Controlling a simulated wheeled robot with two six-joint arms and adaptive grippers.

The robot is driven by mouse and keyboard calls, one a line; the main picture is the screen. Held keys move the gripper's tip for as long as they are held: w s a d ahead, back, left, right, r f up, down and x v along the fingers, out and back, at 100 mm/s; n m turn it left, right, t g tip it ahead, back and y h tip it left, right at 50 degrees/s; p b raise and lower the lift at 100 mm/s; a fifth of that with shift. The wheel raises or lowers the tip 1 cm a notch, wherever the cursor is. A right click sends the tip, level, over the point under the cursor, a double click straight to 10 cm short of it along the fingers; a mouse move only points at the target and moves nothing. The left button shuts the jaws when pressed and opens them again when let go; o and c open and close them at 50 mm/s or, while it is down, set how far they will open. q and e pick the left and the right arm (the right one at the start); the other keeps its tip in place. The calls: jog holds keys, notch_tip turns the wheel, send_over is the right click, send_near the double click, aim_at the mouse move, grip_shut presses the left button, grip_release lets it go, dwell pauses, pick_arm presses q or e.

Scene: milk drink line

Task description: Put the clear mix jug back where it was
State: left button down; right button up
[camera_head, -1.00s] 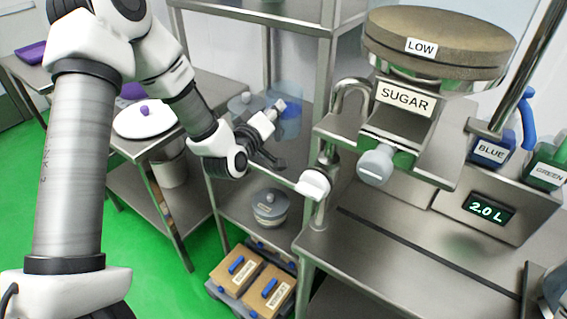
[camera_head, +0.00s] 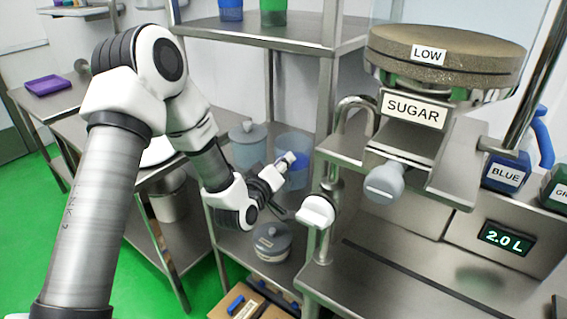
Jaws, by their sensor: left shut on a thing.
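The clear mix jug (camera_head: 294,143) is a see-through bluish vessel with some blue low down. It is upright at the shelf rack, behind the sugar dispenser's left post. My left gripper (camera_head: 287,163) reaches in from the left and is shut at the jug's near side. The fingers are small and partly overlap the jug, so the exact grip is hard to see. I cannot tell whether the jug's base touches the shelf. My right gripper is not in view.
A lidded pot (camera_head: 272,243) sits on a lower shelf. The sugar dispenser (camera_head: 413,107) and its steel counter (camera_head: 400,290) fill the right. Blue (camera_head: 506,172) and green (camera_head: 560,190) jugs stand at far right.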

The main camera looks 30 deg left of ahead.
pick_arm(q)
jog(key=c, duration=1.1)
grip_release()
jog(key=shift+s+f, duration=0.1)
jog(key=shift+o, duration=0.2)
